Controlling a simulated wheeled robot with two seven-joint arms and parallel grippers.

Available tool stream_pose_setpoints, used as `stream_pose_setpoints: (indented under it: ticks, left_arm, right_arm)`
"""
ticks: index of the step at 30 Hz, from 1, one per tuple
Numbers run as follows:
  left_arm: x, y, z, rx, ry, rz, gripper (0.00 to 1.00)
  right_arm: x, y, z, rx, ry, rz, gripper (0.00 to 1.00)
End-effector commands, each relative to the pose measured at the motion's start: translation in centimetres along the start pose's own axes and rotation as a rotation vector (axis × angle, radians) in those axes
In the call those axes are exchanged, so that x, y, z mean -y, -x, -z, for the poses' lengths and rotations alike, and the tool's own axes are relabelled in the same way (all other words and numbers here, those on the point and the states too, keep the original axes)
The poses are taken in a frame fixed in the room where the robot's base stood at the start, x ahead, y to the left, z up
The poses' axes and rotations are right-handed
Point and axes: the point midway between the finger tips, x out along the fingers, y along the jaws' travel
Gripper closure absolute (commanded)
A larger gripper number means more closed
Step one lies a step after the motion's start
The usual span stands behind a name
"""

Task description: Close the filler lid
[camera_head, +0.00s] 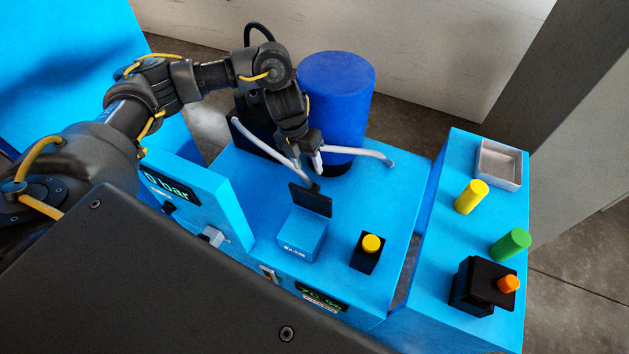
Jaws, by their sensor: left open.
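The filler lid (311,200) is a dark flat flap. It stands raised at the back edge of a small blue filler box (301,236) on the blue machine top. My left gripper (309,166) comes down from above, just behind the raised lid, and is open. Its fingers appear close to the lid's upper edge, but I cannot tell whether they touch it. The finger tips are hard to separate from the pale pipes beside them. My right gripper is not in view.
A large blue cylinder (336,95) stands behind my left gripper, with pale pipes (358,152) near its base. A yellow button (371,243) sits right of the filler box. A side bench holds a grey tray (499,164), yellow (471,197) and green (510,244) cylinders and a black box (480,285).

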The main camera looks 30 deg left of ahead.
Motion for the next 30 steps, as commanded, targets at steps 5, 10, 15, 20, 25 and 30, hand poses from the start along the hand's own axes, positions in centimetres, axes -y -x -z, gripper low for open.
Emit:
stream_pose_setpoints:
  ticks: [5,10,15,20,25,30]
  left_arm:
    - [0.1,-3.5,0.1,-0.005,0.002,0.0,0.5]
    - [0.1,-6.2,0.1,-0.003,0.002,0.001,0.5]
    - [0.1,-7.8,0.0,-0.001,0.0,0.001,0.5]
    - [0.1,-8.2,0.0,0.001,0.001,0.001,0.5]
    - [0.1,-8.2,0.0,0.001,0.001,0.001,0.5]
    - [0.1,-8.1,0.0,0.001,0.0,0.001,0.7]
  right_arm:
    - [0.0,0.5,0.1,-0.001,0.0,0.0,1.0]
    - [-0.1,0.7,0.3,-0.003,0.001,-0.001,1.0]
    - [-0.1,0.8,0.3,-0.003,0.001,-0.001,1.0]
    - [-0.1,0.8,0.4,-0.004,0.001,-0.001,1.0]
    - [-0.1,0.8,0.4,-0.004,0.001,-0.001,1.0]
    - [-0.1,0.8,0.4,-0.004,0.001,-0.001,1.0]
